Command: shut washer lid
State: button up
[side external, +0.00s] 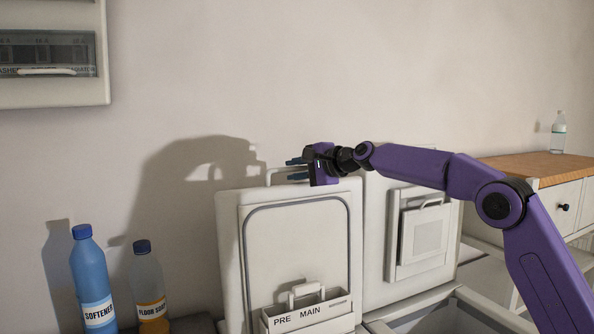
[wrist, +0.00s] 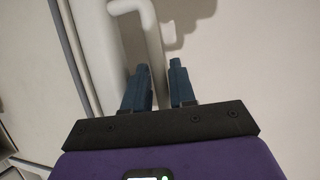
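The washer lid (side external: 231,240) stands upright and open on the left machine. Its inner face carries a dispenser tray (side external: 310,314) marked PRE and MAIN. A thin pale handle (side external: 280,169) sticks up from the lid's top edge. My gripper (side external: 291,169) is at that top edge, fingers pointing left, by the handle. In the wrist view my gripper (wrist: 158,82) has its two blue fingers apart. The pale handle bar (wrist: 153,38) runs down into the gap between them. I cannot tell whether either finger touches it.
A second upright lid (side external: 374,240), with a framed panel on it, stands just to the right. A blue softener bottle (side external: 90,268) and a floor soap bottle (side external: 148,282) stand at lower left. A wooden-topped cabinet (side external: 530,166) with a clear bottle (side external: 558,135) is at right.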

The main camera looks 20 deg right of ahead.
grip_shut()
jog(key=shift+s, duration=0.15)
jog(key=shift+s, duration=0.8)
jog(key=s+f, duration=0.3)
jog(key=s, duration=0.9)
jog(key=s+f, duration=0.3)
jog(key=s, duration=1)
jog(key=shift+s+f, duration=0.15)
jog(key=shift+s, duration=0.05)
grip_release()
